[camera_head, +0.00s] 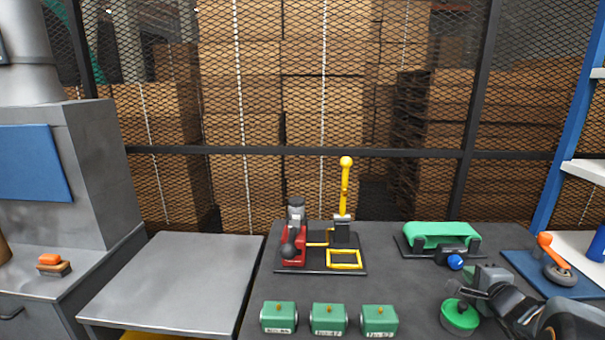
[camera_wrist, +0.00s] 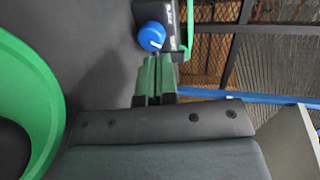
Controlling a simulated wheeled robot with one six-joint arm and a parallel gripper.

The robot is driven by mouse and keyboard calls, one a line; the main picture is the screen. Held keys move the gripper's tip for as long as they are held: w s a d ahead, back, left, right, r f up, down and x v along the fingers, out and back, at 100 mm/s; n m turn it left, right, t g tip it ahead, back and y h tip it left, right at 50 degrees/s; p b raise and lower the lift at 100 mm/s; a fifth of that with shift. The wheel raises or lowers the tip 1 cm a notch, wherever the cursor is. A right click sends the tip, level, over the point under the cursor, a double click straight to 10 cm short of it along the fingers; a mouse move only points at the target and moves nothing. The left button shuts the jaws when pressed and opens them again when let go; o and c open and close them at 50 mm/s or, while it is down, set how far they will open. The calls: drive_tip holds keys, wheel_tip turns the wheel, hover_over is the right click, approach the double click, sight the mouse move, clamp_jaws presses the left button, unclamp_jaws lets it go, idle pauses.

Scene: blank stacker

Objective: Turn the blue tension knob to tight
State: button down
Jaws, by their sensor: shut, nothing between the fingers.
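The blue tension knob (camera_head: 455,262) sits on the front of a belt unit with a green belt (camera_head: 440,234) at the back right of the table. In the wrist view the knob (camera_wrist: 151,36) shows a short white mark on its face, and it lies just beyond my fingertips. My gripper (camera_wrist: 157,57) has its green fingers shut together with nothing between them. Whether the tips touch the knob I cannot tell. In the head view my gripper (camera_head: 470,288) is in front of the belt unit, below the knob. Label lettering beside the knob is unreadable.
A round green object (camera_head: 460,317) stands close beside my gripper. Several green blocks (camera_head: 328,319) line the front edge. A press with a yellow lever (camera_head: 345,185) stands at centre back. An orange-handled tool (camera_head: 556,260) lies on a blue mat at right. The table between is clear.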

sight(457, 256)
drive_tip(key=shift+w+d+r, duration=0.1)
drive_tip(key=shift+w+d, duration=0.1)
drive_tip(key=shift+w, duration=0.15)
drive_tip(key=x, duration=0.3)
drive_tip(key=shift+w+d+p, duration=0.25)
drive_tip(key=shift+w+p, duration=0.05)
drive_tip(key=shift+w, duration=0.1)
drive_tip(key=shift+w+r+b, duration=0.25)
drive_tip(key=shift+w+b, duration=0.4)
drive_tip(key=shift+w, duration=0.45)
drive_tip(key=shift+s+f+b, duration=0.1)
drive_tip(key=shift+f+b, duration=0.35)
drive_tip(key=shift+b, duration=0.35)
drive_tip(key=shift+d+f+b, duration=0.15)
drive_tip(key=shift+d+b, duration=0.15)
drive_tip(key=shift+b, duration=1.7)
drive_tip(key=shift+r, duration=0.6)
drive_tip(key=shift+f+b+v, duration=0.2)
drive_tip(key=shift+b+v, duration=0.2)
drive_tip(key=shift+v, duration=0.55)
drive_tip(key=shift+f+b+v, duration=0.2)
drive_tip(key=shift+b+v, duration=0.2)
drive_tip(key=shift+v, duration=0.6)
drive_tip(key=shift+f+b+v, duration=0.2)
drive_tip(key=shift+b+v, duration=0.2)
drive_tip(key=shift+v, duration=0.55)
